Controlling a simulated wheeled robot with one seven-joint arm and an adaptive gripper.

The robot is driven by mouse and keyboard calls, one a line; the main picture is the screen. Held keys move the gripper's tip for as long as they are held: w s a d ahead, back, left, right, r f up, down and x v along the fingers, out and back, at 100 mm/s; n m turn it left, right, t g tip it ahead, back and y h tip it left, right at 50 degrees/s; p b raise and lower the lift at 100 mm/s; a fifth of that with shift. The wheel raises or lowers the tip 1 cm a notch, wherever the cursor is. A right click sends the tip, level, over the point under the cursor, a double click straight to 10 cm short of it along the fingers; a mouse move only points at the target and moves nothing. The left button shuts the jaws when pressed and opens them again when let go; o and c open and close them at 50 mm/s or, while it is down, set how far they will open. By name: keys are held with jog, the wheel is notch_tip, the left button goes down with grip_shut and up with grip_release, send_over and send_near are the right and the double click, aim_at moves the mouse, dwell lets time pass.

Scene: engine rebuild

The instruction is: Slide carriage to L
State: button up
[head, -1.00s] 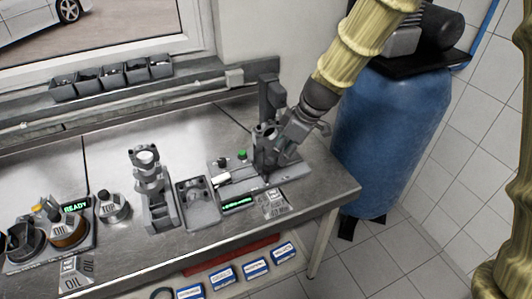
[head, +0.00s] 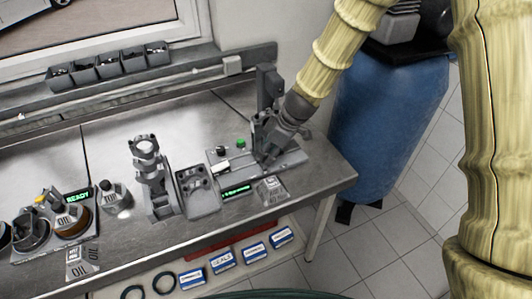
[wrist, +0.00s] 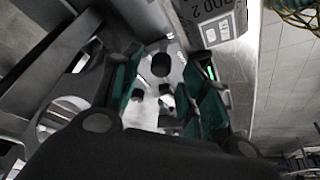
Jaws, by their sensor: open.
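The carriage is likely part of the grey press-like fixture (head: 266,88) at the right end of the bench; I cannot tell its edges apart from the fixture and my gripper. My gripper (head: 262,158) is at this fixture, low over its base plate (head: 290,160), and hides part of it. In the wrist view the fingers with green pads (wrist: 160,95) stand apart, with a light metal part with dark holes (wrist: 162,66) showing between them. I cannot tell if they touch it. No L mark is readable.
A green button (head: 241,143) and a lit green display (head: 237,190) are on the fixture. A labelled sign (head: 271,190) stands in front. A blue barrel (head: 385,130) stands right of the bench.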

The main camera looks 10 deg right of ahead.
jog(key=shift+x, duration=1.3)
grip_shut()
